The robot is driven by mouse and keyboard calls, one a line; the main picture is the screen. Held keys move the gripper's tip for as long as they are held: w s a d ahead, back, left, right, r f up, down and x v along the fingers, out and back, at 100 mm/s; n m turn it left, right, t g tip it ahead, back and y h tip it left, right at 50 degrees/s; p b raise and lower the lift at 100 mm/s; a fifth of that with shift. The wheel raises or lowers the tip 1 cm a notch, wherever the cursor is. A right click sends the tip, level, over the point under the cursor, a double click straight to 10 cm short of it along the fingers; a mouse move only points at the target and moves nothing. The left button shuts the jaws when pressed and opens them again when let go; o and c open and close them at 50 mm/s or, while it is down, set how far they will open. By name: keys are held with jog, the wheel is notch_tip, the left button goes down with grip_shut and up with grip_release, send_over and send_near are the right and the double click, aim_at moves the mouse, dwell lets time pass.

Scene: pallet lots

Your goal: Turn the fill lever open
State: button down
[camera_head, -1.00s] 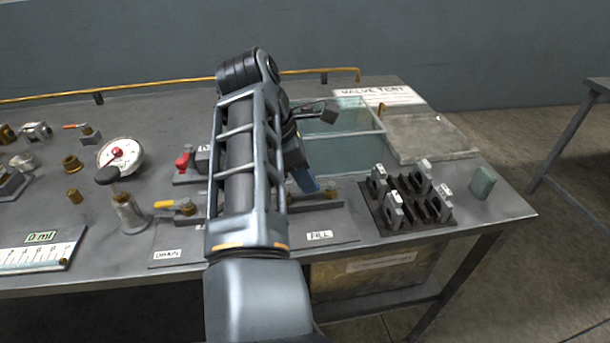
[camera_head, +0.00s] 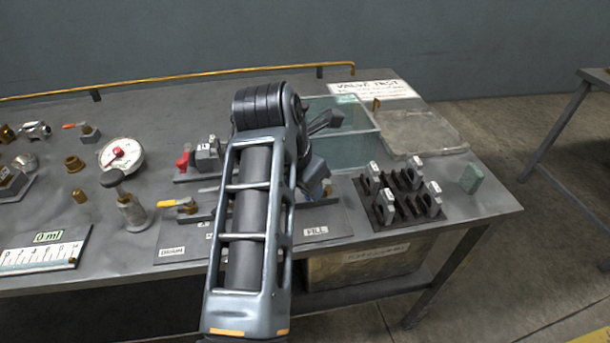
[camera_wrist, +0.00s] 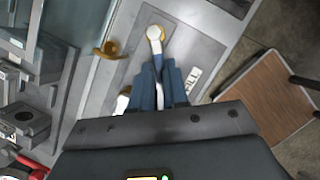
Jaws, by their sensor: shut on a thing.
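The fill valve's lever (camera_wrist: 155,38) shows in the wrist view as a pale rod with a rounded end, running down between the blue fingers of my gripper (camera_wrist: 165,82). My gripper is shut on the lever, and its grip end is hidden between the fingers. The FILL label (camera_wrist: 193,78) lies on the grey plate just right of the fingers. In the head view the FILL label (camera_head: 316,231) is in front of my gripper (camera_head: 322,190), and my arm hides most of the fill valve and its lever.
The drain valve's yellow lever (camera_head: 177,204) and a red-handled valve (camera_head: 184,160) stand left of my arm. A rack of clamps (camera_head: 402,200) and a green block (camera_head: 471,178) are to the right.

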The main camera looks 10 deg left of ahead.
jog(key=n, duration=0.2)
jog(key=d+n+y+p, duration=0.1)
jog(key=s+d+n+y, duration=0.1)
jog(key=n, duration=0.1)
jog(key=shift+d+n+t+p, duration=0.15)
jog(key=shift+n+t+p, duration=0.15)
jog(key=shift+t+p, duration=0.1)
jog(key=shift+d+n+y+p, duration=0.25)
jog(key=shift+d+n+y, duration=0.1)
jog(key=shift+n, duration=0.5)
jog(key=shift+d+n+y+p, duration=0.3)
jog(key=shift+d+n, duration=0.05)
jog(key=shift+n, duration=0.55)
jog(key=shift+d+n+y+p, duration=0.25)
jog(key=shift+d+n+y, duration=0.1)
jog(key=shift+n, duration=0.5)
jog(key=c, duration=1.4)
grip_release()
jog(key=v, duration=0.7)
jog(key=shift+r+b, duration=0.35)
jog(key=shift+b, duration=0.1)
jog(key=shift+d, duration=0.15)
